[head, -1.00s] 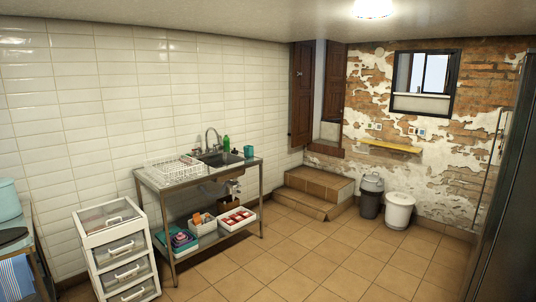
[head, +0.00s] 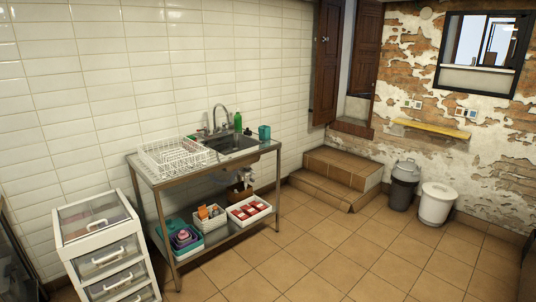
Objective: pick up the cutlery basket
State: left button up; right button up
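A metal sink table (head: 172,180) stands against the white tiled wall, left of centre. On its top are a white wire dish rack (head: 176,157) at the left, a sink (head: 236,146) with a tap, a green bottle (head: 238,122) and a small teal container (head: 264,132) at the right end. The teal container may be the cutlery basket; it is too small to be sure. I cannot make out another cutlery basket in or beside the rack. Neither gripper shows in the head view.
The lower shelf holds white bins (head: 250,214) and teal things. A white drawer unit (head: 104,255) stands left of the sink table. Brick steps (head: 340,172), a grey bin (head: 404,185) and a white bin (head: 436,204) are at the back right. The tiled floor (head: 330,260) in front is clear.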

aim_at(264, 132)
jog(key=i+l+z, duration=0.2)
jog(key=i, duration=1.3)
jog(key=i+j+z, duration=0.15)
jog(key=i, duration=1.4)
jog(key=i+j+u, duration=0.1)
jog(key=i+u, duration=0.3)
jog(key=i, duration=0.25)
jog(key=i+u, duration=0.4)
jog(key=i, duration=0.25)
jog(key=i+l+u, duration=0.35)
jog(key=i, duration=0.25)
jog(key=i+l+u, duration=0.1)
jog(key=i+u, duration=0.2)
